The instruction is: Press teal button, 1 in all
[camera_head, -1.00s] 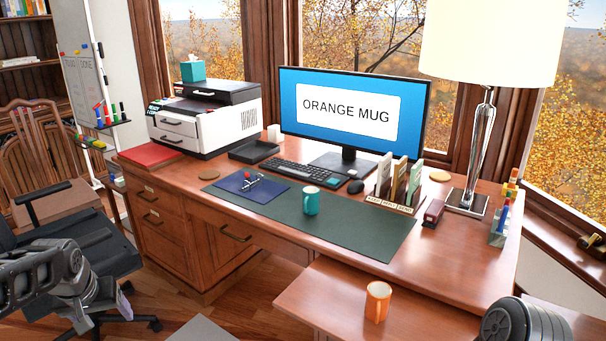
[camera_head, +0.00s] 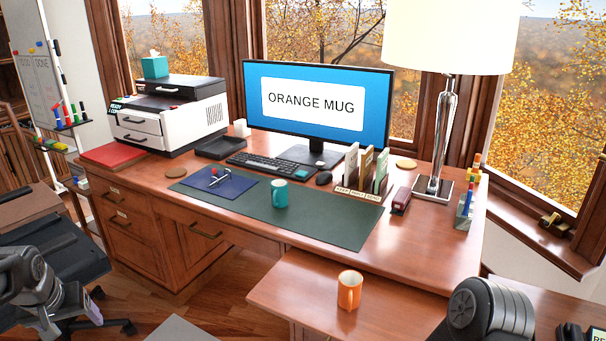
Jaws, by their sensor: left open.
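I cannot make out a separate teal button. The white and black printer (camera_head: 178,118) stands at the desk's back left, with a small teal-lit panel reading "READY 1 COPY" (camera_head: 121,106) on its left front corner. Other teal things are a mug (camera_head: 279,193) on the green desk mat and a tissue box (camera_head: 155,67) on the printer. My left gripper (camera_head: 92,307) is low at the left, in front of the office chair, open and well apart from the desk and printer. Only a rounded link of my right arm shows at the bottom right; its gripper is out of view.
The wooden desk (camera_head: 440,240) holds a monitor (camera_head: 318,104) reading "ORANGE MUG", a keyboard (camera_head: 270,164), a book rack (camera_head: 360,193) and a lamp (camera_head: 446,130). An orange mug (camera_head: 349,290) stands on the lower front leaf. The dark chair (camera_head: 60,250) stands left of the desk.

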